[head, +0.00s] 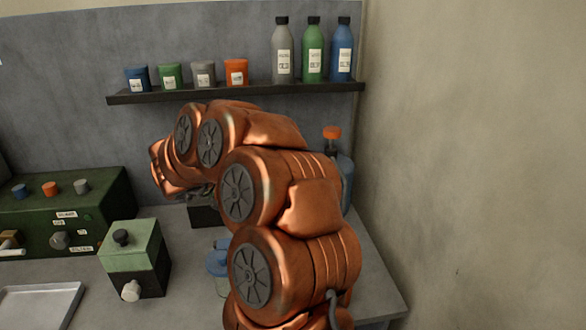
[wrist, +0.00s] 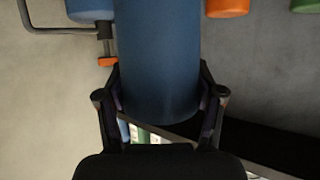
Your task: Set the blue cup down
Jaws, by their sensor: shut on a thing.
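The blue cup (wrist: 156,50) is a plain blue cylinder between the two fingers of my gripper (wrist: 159,80) in the wrist view. A finger presses on each side of it, and its far end runs out of the top of the frame. I cannot tell whether the cup touches anything underneath.
A dark wall shelf (head: 235,92) holds small coloured containers, among them a blue one (head: 137,78), and three bottles (head: 313,50). On the bench stand a green control box (head: 70,212), a smaller green-black box (head: 135,257), a metal tray (head: 40,305) and a blue-lidded jar (head: 217,263).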

